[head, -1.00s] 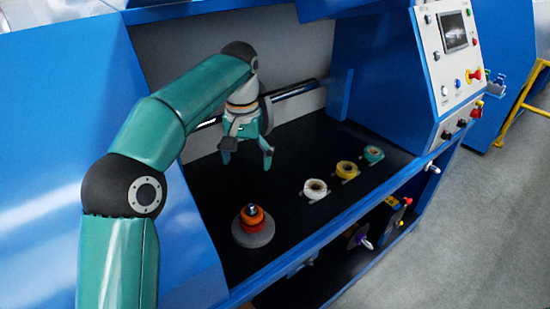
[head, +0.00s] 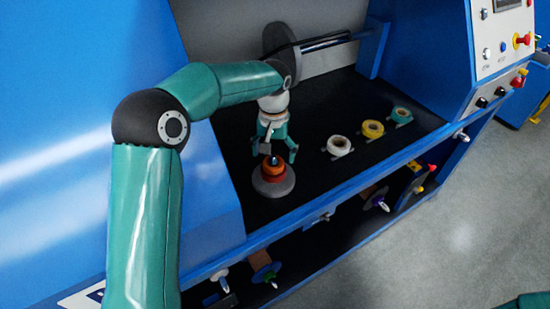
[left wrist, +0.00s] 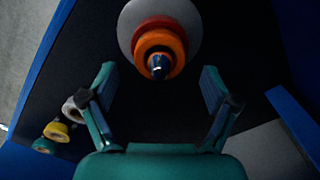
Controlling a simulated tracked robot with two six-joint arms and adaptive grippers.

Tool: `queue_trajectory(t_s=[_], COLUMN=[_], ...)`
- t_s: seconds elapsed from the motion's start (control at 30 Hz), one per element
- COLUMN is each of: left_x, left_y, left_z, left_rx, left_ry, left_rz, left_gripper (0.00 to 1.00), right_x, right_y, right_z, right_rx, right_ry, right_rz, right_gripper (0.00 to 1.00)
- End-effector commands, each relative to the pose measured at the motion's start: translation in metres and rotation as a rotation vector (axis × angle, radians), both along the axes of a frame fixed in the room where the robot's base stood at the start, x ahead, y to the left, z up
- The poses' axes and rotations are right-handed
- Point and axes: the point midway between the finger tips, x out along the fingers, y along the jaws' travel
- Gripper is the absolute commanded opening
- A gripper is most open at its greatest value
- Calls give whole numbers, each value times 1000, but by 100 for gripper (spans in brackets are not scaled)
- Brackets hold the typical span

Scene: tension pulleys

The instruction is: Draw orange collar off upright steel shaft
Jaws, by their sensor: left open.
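The orange collar (head: 271,166) sits on the upright steel shaft (head: 274,159), whose dark rounded tip shows above it. A redder ring lies under the collar, on a round grey base (head: 273,184). In the left wrist view the collar (left wrist: 159,43) and the shaft tip (left wrist: 159,65) appear ahead of the fingers, near the top. My left gripper (head: 272,154) is open and empty, pointing down just above and behind the shaft; in the left wrist view its fingers (left wrist: 158,85) are spread apart, not around the collar. My right gripper is not in view.
White (head: 339,146), yellow (head: 372,129) and teal (head: 401,115) rings stand in a row to the right on the dark deck. A blue front rail (head: 340,187) borders the deck. A blue control panel housing (head: 425,60) stands at right.

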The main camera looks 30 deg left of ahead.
Motion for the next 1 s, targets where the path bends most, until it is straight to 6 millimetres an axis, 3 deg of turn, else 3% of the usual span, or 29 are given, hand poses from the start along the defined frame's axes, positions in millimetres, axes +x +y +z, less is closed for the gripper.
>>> queue_trajectory(t_s=[0.2,0.57,0.93,1.0], left_x=[0,0,0,0], left_y=[0,0,0,0], left_z=[-20,-24,-24,-24], left_rx=[0,0,0,0], left_ry=[1,0,0,-1], left_rz=[2,1,1,1], left_gripper=[88,86,24,23], right_x=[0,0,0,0], right_y=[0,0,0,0], right_z=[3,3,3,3], right_rx=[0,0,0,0], right_ry=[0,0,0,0], right_rz=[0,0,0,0], right_gripper=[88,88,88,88])
